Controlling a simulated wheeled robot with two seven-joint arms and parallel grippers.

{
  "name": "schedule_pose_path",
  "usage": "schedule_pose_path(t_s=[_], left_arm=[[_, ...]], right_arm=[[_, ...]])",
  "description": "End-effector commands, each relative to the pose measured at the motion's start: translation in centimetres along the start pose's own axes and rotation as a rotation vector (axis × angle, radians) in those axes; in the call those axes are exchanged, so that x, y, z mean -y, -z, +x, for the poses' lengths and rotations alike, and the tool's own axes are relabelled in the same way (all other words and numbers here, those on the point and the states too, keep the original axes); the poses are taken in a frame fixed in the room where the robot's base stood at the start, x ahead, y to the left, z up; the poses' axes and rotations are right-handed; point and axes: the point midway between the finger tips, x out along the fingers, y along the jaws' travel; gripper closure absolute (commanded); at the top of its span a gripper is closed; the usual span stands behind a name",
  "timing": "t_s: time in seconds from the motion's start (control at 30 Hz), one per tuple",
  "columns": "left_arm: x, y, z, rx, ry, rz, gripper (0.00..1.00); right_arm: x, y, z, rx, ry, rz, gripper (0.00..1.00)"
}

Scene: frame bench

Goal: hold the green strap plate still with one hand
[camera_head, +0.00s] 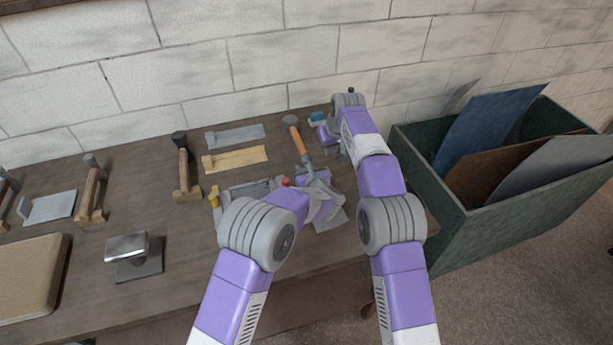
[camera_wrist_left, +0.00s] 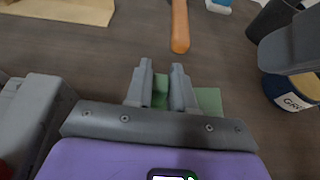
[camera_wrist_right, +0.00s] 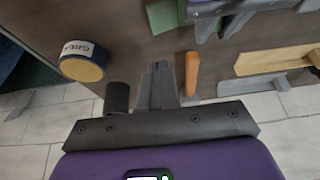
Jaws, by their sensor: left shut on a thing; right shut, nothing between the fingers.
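The green strap plate (camera_wrist_left: 208,101) lies on the bench in the left wrist view, with part of it between the left fingers. It also shows in the right wrist view (camera_wrist_right: 163,15); in the head view my left arm largely hides it. My left gripper (camera_wrist_left: 162,84) is shut on the plate. My right gripper (camera_wrist_right: 161,80) is shut and empty, beside an orange handle (camera_wrist_right: 192,72) and apart from the plate.
A labelled tin (camera_wrist_right: 83,62) stands near my right gripper. A wooden strip (camera_head: 235,159), a grey strip (camera_head: 235,137) and a hammer (camera_head: 184,165) lie to the left. A green bin (camera_head: 465,220) of sheets stands right of the bench.

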Motion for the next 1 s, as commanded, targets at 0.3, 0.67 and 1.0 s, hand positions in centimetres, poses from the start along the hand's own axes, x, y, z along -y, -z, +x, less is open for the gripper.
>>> schedule_pose_path(t_s=[0.3,0.67,1.0], left_arm=[[0.0,0.1,0.0,-0.001,0.0,0.001,1.0],[0.0,0.1,0.0,-0.002,0.001,0.001,1.0],[0.0,0.1,0.0,-0.002,0.001,0.001,1.0]], right_arm=[[0.0,0.0,0.0,0.0,0.002,0.0,1.0],[0.0,0.0,0.1,0.001,0.001,0.0,1.0],[0.0,-1.6,3.8,0.002,0.001,0.0,1.0]])
